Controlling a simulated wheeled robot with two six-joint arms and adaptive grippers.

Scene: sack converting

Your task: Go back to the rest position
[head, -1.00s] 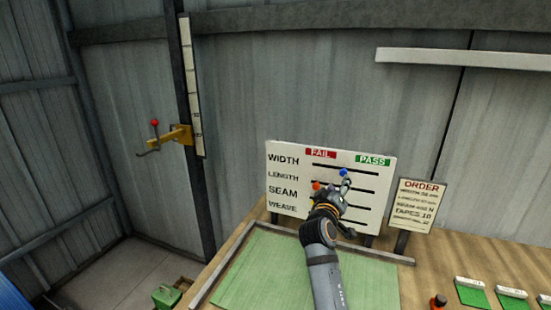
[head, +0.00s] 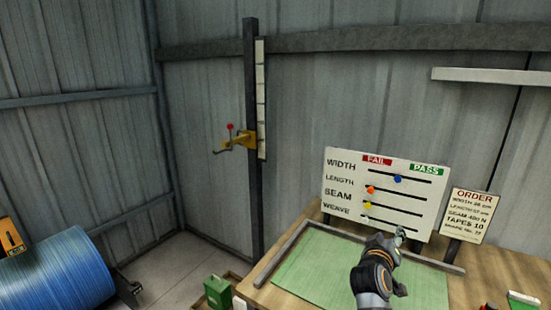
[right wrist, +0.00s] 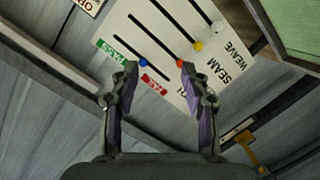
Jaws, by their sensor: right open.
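My right gripper (head: 402,235) is below and in front of the lower right part of the white slider board (head: 340,184). In the right wrist view its two fingers (right wrist: 158,70) are spread apart with nothing held between them. The board's blue knob (head: 397,179), orange knob (head: 370,189) and yellow knob (head: 367,205) show clear of the gripper. A white knob (right wrist: 218,27) shows by WEAVE in the right wrist view. My left gripper is not in view.
A green mat (head: 310,268) lies in front of the board on the wooden bench. An ORDER card (head: 471,215) stands at right. A blue roll (head: 60,275) is at far left. A yellow bracket (head: 246,139) sits on the dark post.

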